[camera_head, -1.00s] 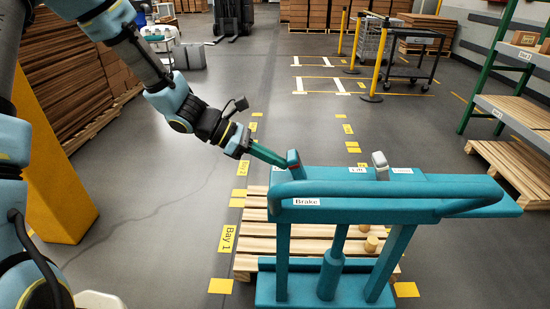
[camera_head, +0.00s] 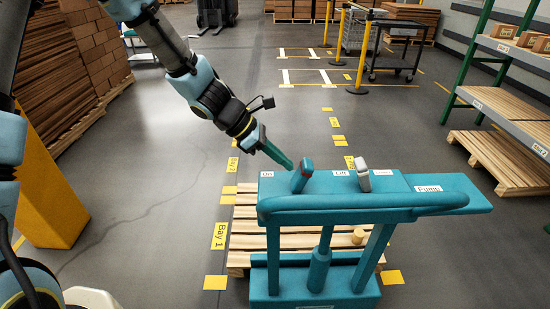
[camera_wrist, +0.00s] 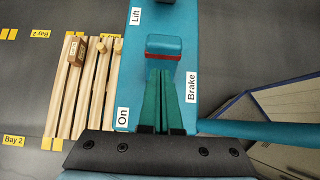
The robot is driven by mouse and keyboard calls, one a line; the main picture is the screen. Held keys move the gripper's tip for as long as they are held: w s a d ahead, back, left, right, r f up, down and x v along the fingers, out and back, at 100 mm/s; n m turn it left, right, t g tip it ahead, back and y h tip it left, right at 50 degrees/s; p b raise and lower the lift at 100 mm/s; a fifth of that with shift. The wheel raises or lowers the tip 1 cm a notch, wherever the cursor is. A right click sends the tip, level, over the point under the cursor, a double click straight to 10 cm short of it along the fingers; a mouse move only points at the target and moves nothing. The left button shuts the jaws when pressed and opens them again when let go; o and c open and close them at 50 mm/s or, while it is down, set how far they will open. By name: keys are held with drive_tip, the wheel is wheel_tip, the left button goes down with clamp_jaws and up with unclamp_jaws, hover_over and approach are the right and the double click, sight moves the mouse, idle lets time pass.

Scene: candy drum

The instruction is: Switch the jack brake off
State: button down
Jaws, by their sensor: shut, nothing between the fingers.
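The teal jack (camera_head: 450,193) stands in front of me. Its brake lever (camera_head: 302,172), teal with a red band, leans right, away from the label at the deck's left end. In the wrist view the lever (camera_wrist: 164,46) is straight ahead of the fingers, between the "Lift" and "On" labels; "Brake" is on the right edge. My gripper (camera_head: 289,165) is shut and empty, coming down from upper left, its tips just left of the lever. In the wrist view my fingertips (camera_wrist: 164,74) reach the red band; I cannot tell whether they touch.
A grey lift lever (camera_head: 362,175) stands right of the brake lever. A teal handlebar (camera_head: 360,201) runs along the jack's near side. A wooden pallet (camera_head: 240,228) lies under and behind the jack. A green-posted shelf (camera_head: 482,75) stands at right.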

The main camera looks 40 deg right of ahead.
drive_tip(key=shift+s+d+r, duration=0.1)
drive_tip(key=shift+s+d, duration=0.6)
drive_tip(key=shift+d, duration=0.1)
drive_tip(key=shift+s+d, duration=0.1)
